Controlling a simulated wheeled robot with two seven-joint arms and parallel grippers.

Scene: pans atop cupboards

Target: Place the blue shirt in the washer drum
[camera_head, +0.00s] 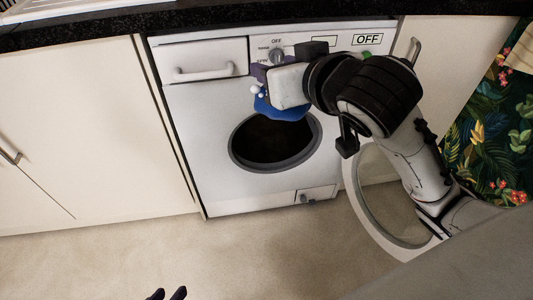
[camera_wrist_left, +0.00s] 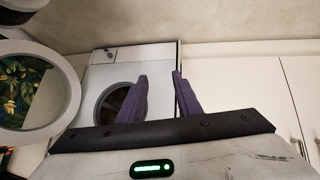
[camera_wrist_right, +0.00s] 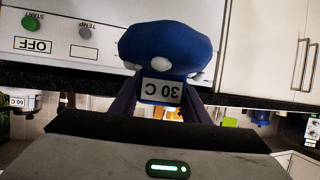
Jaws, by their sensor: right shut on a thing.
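The blue shirt (camera_head: 283,110) is a bunched blue bundle; in the right wrist view the shirt (camera_wrist_right: 165,45) shows white spots and an upside-down "30 C" tag. My right gripper (camera_head: 262,84) is shut on it, holding it in front of the washer's upper face, above the drum opening. The white washer (camera_head: 210,115) has an open round drum (camera_head: 270,142), dark inside; the drum opening also shows in the left wrist view (camera_wrist_left: 115,100). My left gripper (camera_wrist_left: 160,90) is open and empty; its fingertips (camera_head: 167,294) show at the bottom of the head view.
The washer's round glass door (camera_head: 362,215) stands open at the right, below my right arm. A dark counter (camera_head: 200,22) runs above the washer. Cream cupboards (camera_head: 80,130) stand at the left. A leafy patterned cloth (camera_head: 490,130) is at the far right. The floor (camera_head: 250,250) in front is clear.

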